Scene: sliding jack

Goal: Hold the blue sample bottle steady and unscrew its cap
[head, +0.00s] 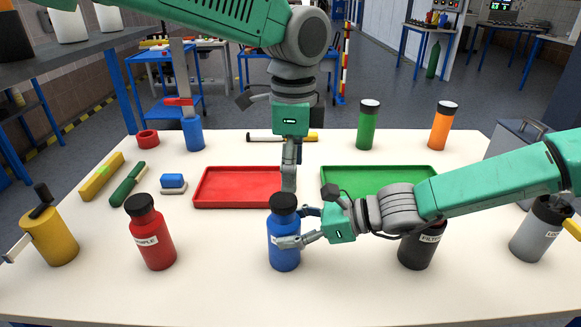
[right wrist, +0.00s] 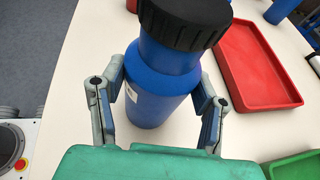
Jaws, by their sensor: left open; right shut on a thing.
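The blue sample bottle (head: 284,256) stands upright near the front middle of the table, with its black ribbed cap (head: 283,202) on top. My right gripper (head: 290,227) comes from the right and is shut on the bottle's body below the cap. In the right wrist view, its fingers (right wrist: 157,97) flank the blue bottle (right wrist: 158,92), with the black cap (right wrist: 183,22) above. My left gripper (head: 289,178) is open and points down above and slightly behind the cap. It appears apart from the cap; its fingers are seen nearly edge-on.
A red bottle (head: 151,236) stands to the left and a dark filter bottle (head: 416,249) to the right, partly behind my right arm. A red tray (head: 225,204) and a green tray (head: 350,168) lie behind. The front table strip is clear.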

